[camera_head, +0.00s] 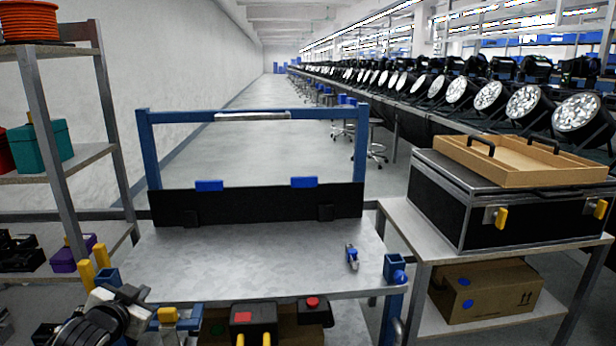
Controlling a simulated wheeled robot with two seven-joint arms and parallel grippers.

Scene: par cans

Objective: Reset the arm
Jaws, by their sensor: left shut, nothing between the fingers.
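My left arm comes in at the lower left. Its black and silver gripper (128,296) is at the near left corner of the workbench (250,260). The fingers look closed, and no object shows between them. My right gripper is not in view. The grey bench top is mostly bare. A small blue and silver tool (352,257) stands on its right part.
A blue frame with a black back panel (260,205) rises behind the bench. A shelf rack (75,165) stands at left. At right, a wooden tray (520,160) lies on a black case (500,215).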

